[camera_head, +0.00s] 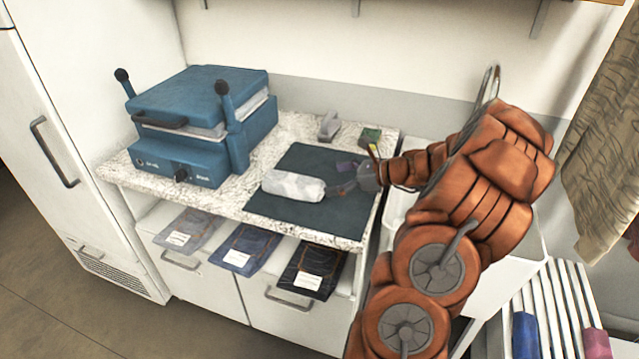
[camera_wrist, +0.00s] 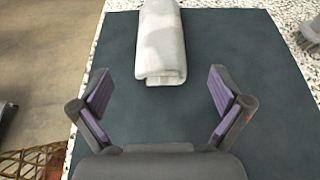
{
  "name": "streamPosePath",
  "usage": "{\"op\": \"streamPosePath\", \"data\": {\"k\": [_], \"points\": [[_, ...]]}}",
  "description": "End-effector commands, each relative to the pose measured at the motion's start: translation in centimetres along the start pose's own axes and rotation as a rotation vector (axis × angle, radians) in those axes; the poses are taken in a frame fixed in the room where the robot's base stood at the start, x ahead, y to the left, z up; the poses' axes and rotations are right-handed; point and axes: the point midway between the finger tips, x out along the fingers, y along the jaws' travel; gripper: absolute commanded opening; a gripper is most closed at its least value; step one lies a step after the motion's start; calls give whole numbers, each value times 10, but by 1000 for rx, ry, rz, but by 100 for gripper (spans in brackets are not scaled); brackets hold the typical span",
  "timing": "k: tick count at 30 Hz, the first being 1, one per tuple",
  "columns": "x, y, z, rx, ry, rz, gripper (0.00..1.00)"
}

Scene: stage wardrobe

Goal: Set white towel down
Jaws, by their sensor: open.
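The white towel (camera_head: 293,186) is a rolled bundle lying on a dark mat (camera_head: 300,221) on the speckled counter. In the wrist view the towel (camera_wrist: 161,42) lies beyond the fingertips, near the top middle, with its near end facing my gripper. My gripper (camera_head: 340,180) is just right of the towel in the head view. In the wrist view my gripper (camera_wrist: 161,92) has its purple-padded fingers spread wide, with only bare mat (camera_wrist: 270,110) between them. The gripper is apart from the towel.
A blue press machine (camera_head: 205,120) stands on the counter's left. A draped cloth (camera_head: 605,140) hangs at right.

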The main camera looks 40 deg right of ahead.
Motion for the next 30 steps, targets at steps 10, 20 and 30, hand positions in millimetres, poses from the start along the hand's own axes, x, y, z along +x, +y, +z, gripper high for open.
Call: {"op": "streamPosePath", "data": {"k": [10, 20, 30], "points": [[-19, 0, 0, -1, 2, 0, 100], [33, 94, 49, -302, 86, 254, 100], [55, 259, 76, -848, 200, 693, 100]]}}
